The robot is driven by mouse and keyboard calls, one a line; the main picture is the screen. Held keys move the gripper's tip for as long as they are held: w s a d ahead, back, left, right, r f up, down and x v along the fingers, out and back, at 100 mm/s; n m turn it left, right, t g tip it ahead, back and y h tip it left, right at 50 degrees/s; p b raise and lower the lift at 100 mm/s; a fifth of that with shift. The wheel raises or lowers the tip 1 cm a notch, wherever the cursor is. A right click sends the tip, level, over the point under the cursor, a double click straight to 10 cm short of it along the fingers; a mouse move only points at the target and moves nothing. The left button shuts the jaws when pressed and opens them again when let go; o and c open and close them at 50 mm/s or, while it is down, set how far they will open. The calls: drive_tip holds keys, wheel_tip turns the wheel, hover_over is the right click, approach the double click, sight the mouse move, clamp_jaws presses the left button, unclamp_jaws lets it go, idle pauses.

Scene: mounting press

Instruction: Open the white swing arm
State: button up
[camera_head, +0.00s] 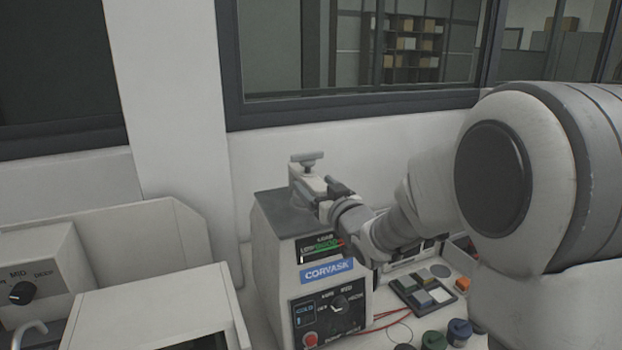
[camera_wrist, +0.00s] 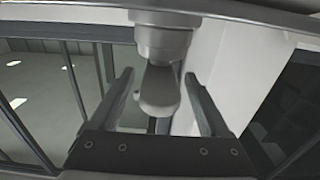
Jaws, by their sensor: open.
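The white swing arm (camera_head: 299,181) sits on top of the press (camera_head: 278,240) in the head view, with a grey T-shaped handle (camera_head: 307,158) standing on it. My gripper (camera_head: 324,190) is at the arm's right side, close to it and below the handle, and partly hides it. In the wrist view my gripper (camera_wrist: 160,76) is open, with one finger on each side of a pale rounded handle part (camera_wrist: 158,92). A grey cylinder (camera_wrist: 163,40) joins that part to a pale bar along the top edge. I cannot tell whether the fingers touch it.
The press front has a dial panel (camera_head: 332,312) and a blue label. A tray of coloured blocks (camera_head: 424,293) and small jars (camera_head: 459,331) stand to the right on the bench. Another machine (camera_head: 40,275) stands at the left. The wall and window are behind.

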sight(308, 177)
drive_tip(key=shift+x, duration=1.3)
drive_tip(key=shift+c, duration=0.2)
clamp_jaws()
idle(0.4)
